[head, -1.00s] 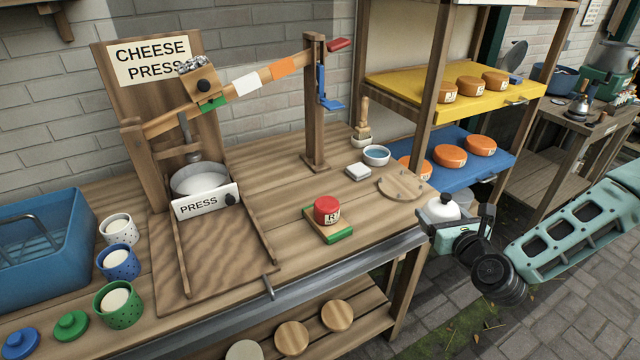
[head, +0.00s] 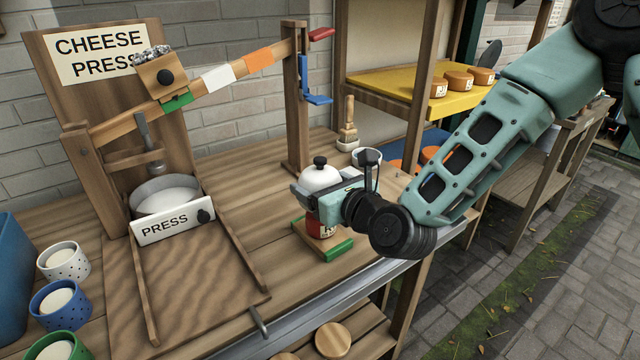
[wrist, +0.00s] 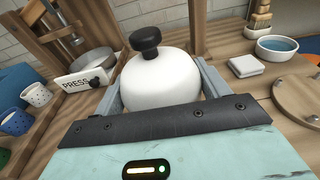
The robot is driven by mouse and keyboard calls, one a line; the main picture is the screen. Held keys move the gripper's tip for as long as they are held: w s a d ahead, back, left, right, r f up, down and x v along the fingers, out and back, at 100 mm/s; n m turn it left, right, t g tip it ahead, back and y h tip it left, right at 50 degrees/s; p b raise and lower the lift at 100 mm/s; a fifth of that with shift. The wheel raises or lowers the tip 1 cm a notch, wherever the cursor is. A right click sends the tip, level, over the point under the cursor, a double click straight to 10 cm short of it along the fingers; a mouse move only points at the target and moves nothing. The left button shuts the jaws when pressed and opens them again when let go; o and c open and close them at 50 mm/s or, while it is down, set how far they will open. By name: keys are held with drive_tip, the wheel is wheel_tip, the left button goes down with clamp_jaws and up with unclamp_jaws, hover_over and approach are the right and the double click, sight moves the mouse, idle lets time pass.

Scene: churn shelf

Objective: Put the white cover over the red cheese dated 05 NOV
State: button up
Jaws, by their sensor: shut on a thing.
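My gripper (head: 318,196) is shut on the white cover (head: 320,176), a dome with a black knob. The wrist view shows the white cover (wrist: 159,78) between the two fingers. In the head view it is above the red cheese (head: 322,229), which sits on a small green-ended wooden board (head: 338,250) on the bench. My gripper hides most of the cheese and its label, so I cannot read the date. I cannot tell whether the cover touches the cheese. The cover looks about upright.
The cheese press (head: 165,207) with its lever stands left of the cheese. Orange cheeses sit on the yellow shelf (head: 400,92) behind my arm.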

drive_tip(key=shift+f+b, duration=2.6)
drive_tip(key=shift+f, duration=0.9)
drive_tip(key=shift+f+b, duration=0.45)
drive_tip(key=shift+f, duration=0.1)
drive_tip(key=o, duration=1.1)
drive_tip(key=shift+c, duration=0.2)
